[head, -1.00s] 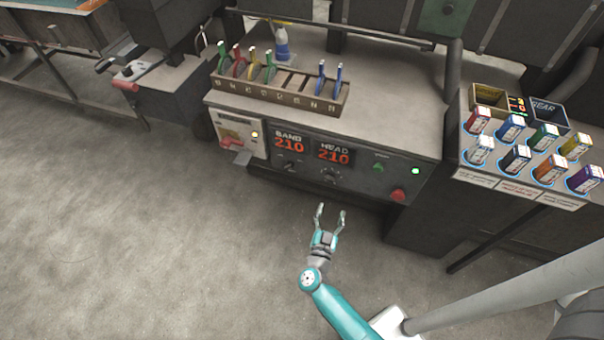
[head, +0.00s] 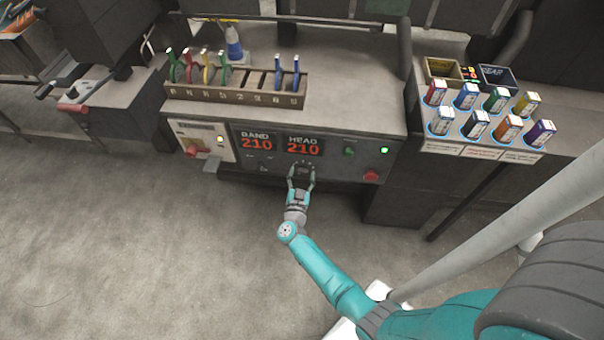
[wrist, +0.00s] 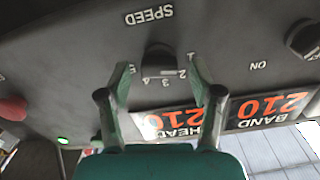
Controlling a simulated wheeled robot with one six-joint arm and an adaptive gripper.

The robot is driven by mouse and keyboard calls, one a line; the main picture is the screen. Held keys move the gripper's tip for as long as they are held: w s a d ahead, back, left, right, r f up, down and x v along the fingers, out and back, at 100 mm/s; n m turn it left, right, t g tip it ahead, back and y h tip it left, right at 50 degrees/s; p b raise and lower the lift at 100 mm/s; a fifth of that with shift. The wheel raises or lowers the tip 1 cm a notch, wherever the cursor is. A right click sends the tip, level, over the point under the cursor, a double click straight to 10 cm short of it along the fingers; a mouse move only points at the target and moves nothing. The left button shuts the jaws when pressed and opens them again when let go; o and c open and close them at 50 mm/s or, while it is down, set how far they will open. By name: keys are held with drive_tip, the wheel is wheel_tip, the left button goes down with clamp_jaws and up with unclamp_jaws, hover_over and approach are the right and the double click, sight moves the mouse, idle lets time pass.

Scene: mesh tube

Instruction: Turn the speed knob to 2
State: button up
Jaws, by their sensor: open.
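The dark speed knob (wrist: 158,62) sits on the front panel under the word SPEED, which appears upside down in the wrist view. Small numbers ring its display side; I cannot tell for certain which one it points at. In the head view the knob (head: 304,169) shows dark between the fingertips, below the HEAD display (head: 303,146). My gripper (head: 302,174) is open, its fingers at the panel on either side of the knob. In the wrist view the gripper (wrist: 161,78) has one finger left and one right of the knob, with gaps visible.
A second dark knob (wrist: 304,38) lies to the right in the wrist view, near the BAND display (wrist: 265,112). A red button (head: 371,175) and a green switch (head: 349,151) sit right of my gripper in the head view. A tool rack (head: 235,96) stands on top.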

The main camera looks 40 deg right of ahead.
drive_tip(key=shift+w+d, duration=0.25)
drive_tip(key=shift+d, duration=0.1)
drive_tip(key=c, duration=1.1)
drive_tip(key=shift+c, duration=0.2)
drive_tip(key=shift+m, duration=0.3)
drive_tip(key=m, duration=0.3)
drive_tip(key=shift+s, duration=0.1)
drive_tip(key=shift+m, duration=2.1)
